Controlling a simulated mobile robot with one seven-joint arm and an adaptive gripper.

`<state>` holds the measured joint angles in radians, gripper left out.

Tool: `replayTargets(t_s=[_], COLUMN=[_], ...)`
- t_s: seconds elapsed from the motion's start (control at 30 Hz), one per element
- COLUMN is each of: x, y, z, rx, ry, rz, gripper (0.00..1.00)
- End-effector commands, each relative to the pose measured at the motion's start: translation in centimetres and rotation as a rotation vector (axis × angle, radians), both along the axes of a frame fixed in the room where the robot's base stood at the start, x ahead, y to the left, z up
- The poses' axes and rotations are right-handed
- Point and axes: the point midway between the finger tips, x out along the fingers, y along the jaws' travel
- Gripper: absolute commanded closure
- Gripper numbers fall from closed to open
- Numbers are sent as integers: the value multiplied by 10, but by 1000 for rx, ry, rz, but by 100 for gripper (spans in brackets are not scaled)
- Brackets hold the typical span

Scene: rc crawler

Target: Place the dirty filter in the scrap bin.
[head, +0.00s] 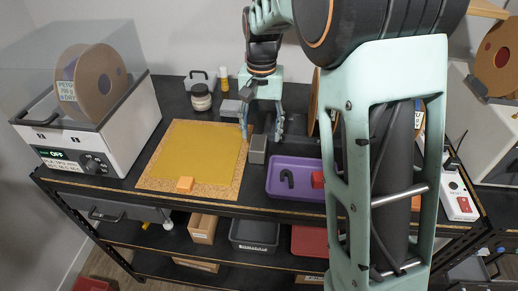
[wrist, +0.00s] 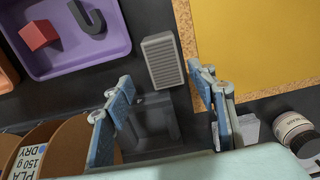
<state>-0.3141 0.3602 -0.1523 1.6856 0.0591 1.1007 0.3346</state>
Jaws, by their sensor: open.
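My gripper (head: 262,132) is open and empty above the bench, just behind the block. In the wrist view, my fingers (wrist: 160,78) are spread, with the block beyond their tips. A dark grey arched piece (wrist: 152,118) shows between the fingers. I cannot tell which container is the scrap bin; a dark grey bin (head: 254,246) with an unreadable label sits on the lower shelf.
The purple tray (head: 282,191) holds a red cube and a dark hook. A red bin (head: 309,241) and cardboard box (head: 202,228) sit below. Spools (wrist: 40,148) stand near my gripper.

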Motion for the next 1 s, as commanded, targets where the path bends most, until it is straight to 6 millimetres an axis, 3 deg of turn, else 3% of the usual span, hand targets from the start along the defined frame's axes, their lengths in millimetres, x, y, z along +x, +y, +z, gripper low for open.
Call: replayTargets(t_s=[0.4, 0.7, 1.0], x=[-6, -6, -6], y=[9, 9, 9], z=[-50, -53, -53], rx=[0, 1, 1], ry=[2, 0, 0], rz=[-3, -2, -2], gripper=[48, 49, 82])
